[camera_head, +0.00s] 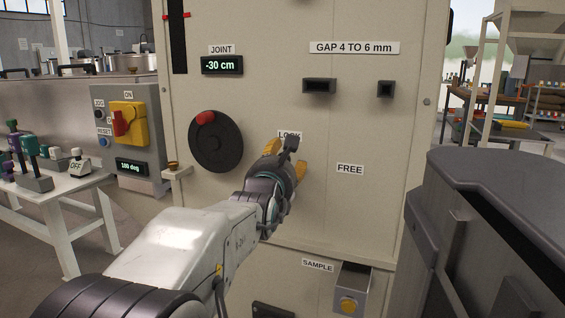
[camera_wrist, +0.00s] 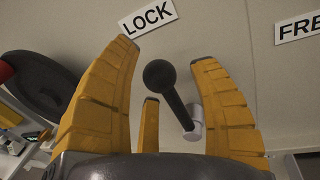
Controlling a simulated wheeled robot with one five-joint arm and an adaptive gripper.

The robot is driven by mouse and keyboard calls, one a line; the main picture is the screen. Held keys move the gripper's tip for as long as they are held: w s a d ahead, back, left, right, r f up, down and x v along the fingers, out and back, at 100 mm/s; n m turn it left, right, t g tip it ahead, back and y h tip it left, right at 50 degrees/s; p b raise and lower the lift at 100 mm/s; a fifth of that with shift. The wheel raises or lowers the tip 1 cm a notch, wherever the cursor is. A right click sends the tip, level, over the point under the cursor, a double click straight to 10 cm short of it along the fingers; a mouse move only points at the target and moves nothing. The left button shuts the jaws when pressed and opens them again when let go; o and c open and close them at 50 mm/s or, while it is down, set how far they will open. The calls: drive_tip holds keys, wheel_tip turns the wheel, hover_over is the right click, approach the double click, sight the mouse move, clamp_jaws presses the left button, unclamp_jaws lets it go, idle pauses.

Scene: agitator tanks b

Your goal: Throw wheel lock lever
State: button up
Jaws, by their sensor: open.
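The wheel lock lever (camera_wrist: 175,100) is a dark rod with a black ball knob on a pale pivot in the wrist view. It leans up and left from the pivot, its knob just below the LOCK label (camera_wrist: 148,18). The FREE label (camera_wrist: 300,27) is to the right. My gripper (camera_wrist: 166,52) is open, with yellow fingers on either side of the lever. I see no clear contact. In the head view my gripper (camera_head: 285,156) is at the panel below the LOCK label, partly hiding it and the lever.
A black handwheel (camera_head: 216,150) with a red knob is left of my gripper, and a small ledge with a brass cup (camera_head: 173,166) is below left. The SAMPLE box (camera_head: 351,285) is low on the panel. A dark grey body (camera_head: 490,190) fills the right foreground.

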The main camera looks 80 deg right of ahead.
drive_tip(key=shift+c, duration=0.2)
clamp_jaws()
drive_tip(key=shift+s+d, duration=0.1)
idle(0.4)
